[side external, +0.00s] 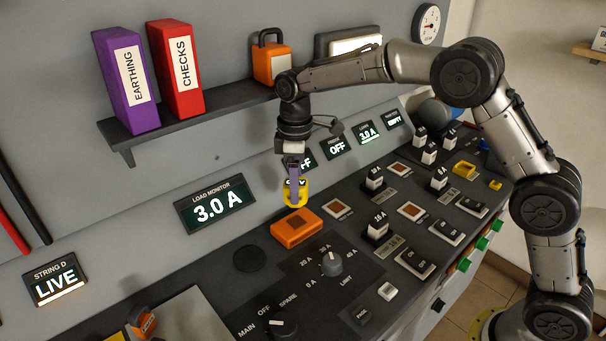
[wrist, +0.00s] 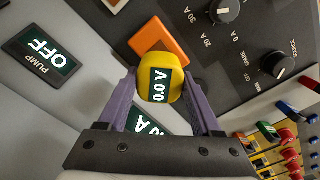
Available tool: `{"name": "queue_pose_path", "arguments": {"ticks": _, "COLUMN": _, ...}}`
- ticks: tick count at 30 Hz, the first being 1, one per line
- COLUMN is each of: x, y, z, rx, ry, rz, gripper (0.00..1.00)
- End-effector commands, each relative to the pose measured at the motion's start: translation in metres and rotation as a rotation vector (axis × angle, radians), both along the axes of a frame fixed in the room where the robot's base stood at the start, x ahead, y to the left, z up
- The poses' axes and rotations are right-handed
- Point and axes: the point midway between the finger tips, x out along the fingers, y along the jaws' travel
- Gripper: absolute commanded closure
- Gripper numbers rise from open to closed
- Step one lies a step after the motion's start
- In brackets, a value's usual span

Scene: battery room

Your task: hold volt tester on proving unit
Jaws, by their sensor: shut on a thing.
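The yellow volt tester (side external: 295,192) is held in my gripper (side external: 293,175), above the orange proving unit. In the wrist view the volt tester (wrist: 158,82) sits between the two purple fingers of my gripper (wrist: 157,95), and its display reads 0.0 V.
A load monitor (side external: 215,208) reading 3.0 A is on the wall left of the gripper. A limit knob (side external: 331,264) and a main/spare selector (side external: 283,325) stand in front. Several block switches (side external: 377,228) rise at the right. A shelf (side external: 190,115) with binders (side external: 177,70) hangs behind.

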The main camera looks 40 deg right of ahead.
Motion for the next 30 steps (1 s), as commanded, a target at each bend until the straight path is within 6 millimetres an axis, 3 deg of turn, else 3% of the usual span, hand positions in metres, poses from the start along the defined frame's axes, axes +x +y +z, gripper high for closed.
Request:
{"name": "queue_pose_path", "arguments": {"ticks": 13, "x": 0.000, "y": -0.001, "z": -0.040, "rx": 0.000, "ry": 0.001, "rz": -0.002, "gripper": 0.79}}
{"name": "queue_pose_path", "arguments": {"ticks": 30, "x": 0.000, "y": -0.001, "z": -0.048, "rx": 0.000, "ry": -0.001, "rz": -0.002, "gripper": 0.79}}
